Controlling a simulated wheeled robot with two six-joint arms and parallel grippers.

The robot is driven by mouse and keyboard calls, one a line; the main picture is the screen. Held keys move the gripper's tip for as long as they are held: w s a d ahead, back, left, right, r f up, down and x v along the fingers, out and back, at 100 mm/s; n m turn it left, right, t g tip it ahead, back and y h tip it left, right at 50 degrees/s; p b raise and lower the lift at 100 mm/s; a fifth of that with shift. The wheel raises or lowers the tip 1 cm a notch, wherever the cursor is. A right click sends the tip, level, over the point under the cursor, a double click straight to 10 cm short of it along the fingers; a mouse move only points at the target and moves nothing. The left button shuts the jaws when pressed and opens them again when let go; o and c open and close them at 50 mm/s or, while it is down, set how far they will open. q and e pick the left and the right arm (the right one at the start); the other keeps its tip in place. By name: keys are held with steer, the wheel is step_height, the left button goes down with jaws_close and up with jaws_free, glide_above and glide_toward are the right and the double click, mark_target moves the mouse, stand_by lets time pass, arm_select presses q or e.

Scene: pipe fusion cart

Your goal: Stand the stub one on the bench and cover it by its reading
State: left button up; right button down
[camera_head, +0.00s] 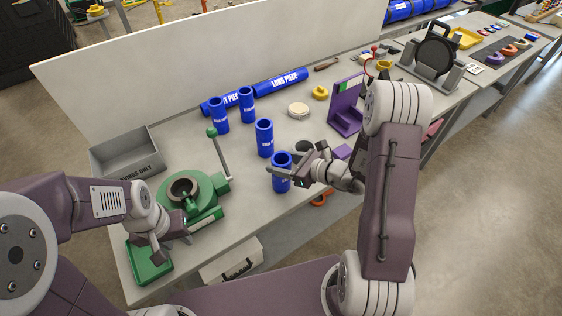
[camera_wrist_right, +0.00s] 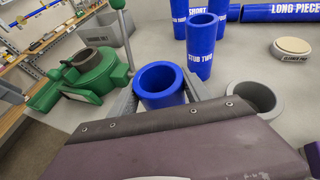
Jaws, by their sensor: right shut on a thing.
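My right gripper (camera_head: 286,173) is shut on a blue stub (camera_head: 281,182), an upright open-topped tube near the bench's front edge. In the right wrist view the held stub (camera_wrist_right: 160,84) sits between the fingers; its label is not readable, and I cannot tell whether its base touches the bench. Another blue tube, labelled STUB TWO (camera_wrist_right: 201,45), stands behind it and shows in the head view (camera_head: 264,138). My left gripper (camera_head: 172,248) is low over the green fixture's front; its fingers are unclear.
A green clamp (camera_head: 205,190) with a lever and a grey bin (camera_head: 110,158) are left. A grey cup (camera_wrist_right: 262,96) is beside the held stub.

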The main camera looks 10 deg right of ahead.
steer(key=shift+w+d+f, duration=0.1)
steer(key=shift+w, duration=0.05)
steer(key=shift+f, duration=0.15)
steer(key=shift+c, duration=2.4)
jaws_free()
